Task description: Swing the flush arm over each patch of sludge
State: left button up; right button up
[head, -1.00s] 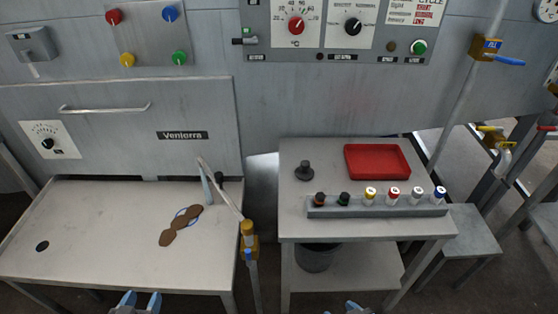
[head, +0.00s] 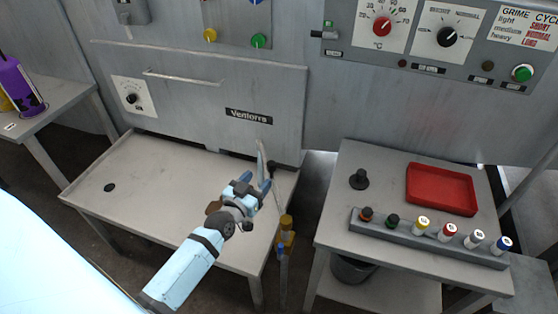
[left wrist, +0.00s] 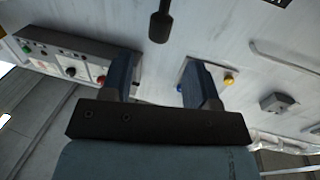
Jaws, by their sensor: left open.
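The flush arm (head: 262,158) stands at the right edge of the pale sink table (head: 140,178), above a yellow valve (head: 286,222). A black knob (head: 271,165) is beside it. Brown sludge (head: 213,207) shows on the table just left of my left gripper (head: 256,184), which hides most of it. My left gripper is open, its fingers pointing toward the flush arm. In the left wrist view, the open fingers (left wrist: 161,80) have nothing between them. A dark rod end (left wrist: 160,27) lies beyond them. My right gripper is out of view.
A side table (head: 330,225) stands to the right with a red tray (head: 440,210), a dark knobbed weight (head: 359,179) and a rack (head: 430,243) of several capped bottles. A purple bottle (head: 18,85) stands on a table at far left.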

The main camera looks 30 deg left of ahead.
aim_at(268, 167)
pick_arm(q)
jog(key=w, duration=0.9)
jog(key=shift+a, duration=0.2)
jog(key=shift+w, duration=0.3)
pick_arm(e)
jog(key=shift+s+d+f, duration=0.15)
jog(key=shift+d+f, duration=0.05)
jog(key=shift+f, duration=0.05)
pick_arm(q)
jog(key=shift+c, duration=0.5)
grip_shut()
jog(key=shift+s+a+r, duration=0.1)
jog(key=shift+r, duration=0.05)
jog(key=shift+s+a+n+g+y+p, duration=0.15)
jog(key=shift+s+a+n+y+p, duration=0.45)
jog(key=shift+y+p, duration=0.5)
jog(key=shift+s+a+n+g+y+p, duration=0.15)
jog(key=shift+s+a+n+y+p, duration=0.45)
jog(key=shift+p, duration=0.85)
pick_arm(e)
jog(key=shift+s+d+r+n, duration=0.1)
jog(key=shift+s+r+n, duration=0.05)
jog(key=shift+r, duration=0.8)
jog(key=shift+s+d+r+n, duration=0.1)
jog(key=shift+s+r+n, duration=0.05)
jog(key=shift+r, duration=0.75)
